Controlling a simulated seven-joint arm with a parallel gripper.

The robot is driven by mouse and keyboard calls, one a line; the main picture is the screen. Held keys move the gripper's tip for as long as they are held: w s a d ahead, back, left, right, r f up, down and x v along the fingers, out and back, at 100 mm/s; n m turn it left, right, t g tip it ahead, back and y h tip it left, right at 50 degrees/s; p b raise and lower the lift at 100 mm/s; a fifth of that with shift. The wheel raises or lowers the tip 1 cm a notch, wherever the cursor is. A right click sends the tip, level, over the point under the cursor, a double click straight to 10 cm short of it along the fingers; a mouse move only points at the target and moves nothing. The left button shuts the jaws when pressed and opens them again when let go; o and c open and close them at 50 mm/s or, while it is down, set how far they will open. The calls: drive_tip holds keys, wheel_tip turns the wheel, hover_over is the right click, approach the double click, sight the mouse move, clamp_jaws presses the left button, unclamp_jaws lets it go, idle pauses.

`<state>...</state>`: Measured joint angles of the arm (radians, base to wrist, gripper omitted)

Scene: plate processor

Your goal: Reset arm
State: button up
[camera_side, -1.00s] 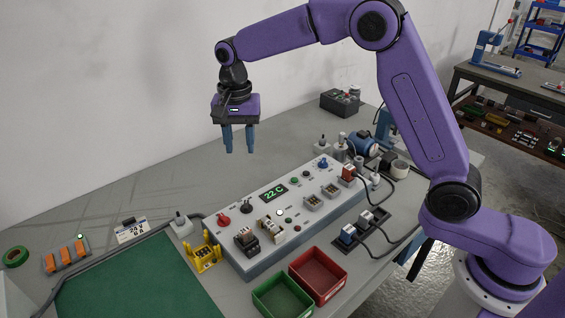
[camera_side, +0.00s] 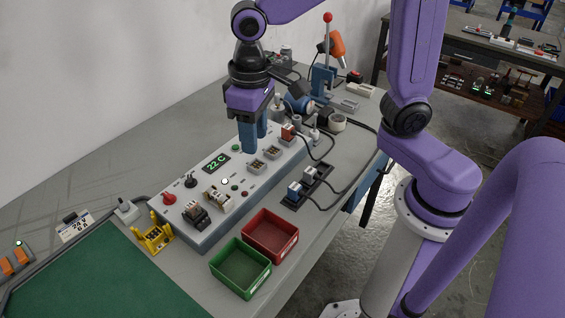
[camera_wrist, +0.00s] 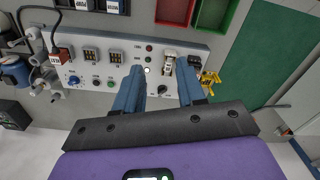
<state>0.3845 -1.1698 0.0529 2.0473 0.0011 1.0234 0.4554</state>
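My gripper (camera_side: 256,145) points down above the control panel (camera_side: 208,240), its two blue fingers in front of the panel's middle in the side view. In the wrist view my gripper (camera_wrist: 160,67) shows its fingers apart with nothing between them, so it is open and empty. The grey panel (camera_wrist: 105,67) lies beyond the fingertips, and I see a gap rather than contact. It carries a green 22 C display (camera_side: 216,163), a red knob (camera_side: 169,198) and several sockets. The fingers hide part of the panel.
A red bin (camera_side: 270,236) and a green bin (camera_side: 240,268) stand in front of the panel. A yellow holder (camera_side: 153,236) is at its left end. Cables and a black connector strip (camera_side: 310,187) lie on the right. A lever press with a red knob (camera_side: 327,18) stands behind.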

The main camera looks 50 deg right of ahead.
drive_tip(key=s+d+f+n, duration=0.1)
drive_tip(key=s+d+n, duration=0.3)
drive_tip(key=s, duration=0.4)
drive_tip(key=s+d+f+n, duration=0.1)
drive_tip(key=s+d+n, duration=0.3)
drive_tip(key=s+d, duration=0.2)
drive_tip(key=s, duration=0.2)
drive_tip(key=shift+s+f+n, duration=0.35)
drive_tip(key=shift+f+n, duration=0.05)
drive_tip(key=shift+d, duration=0.1)
idle(0.5)
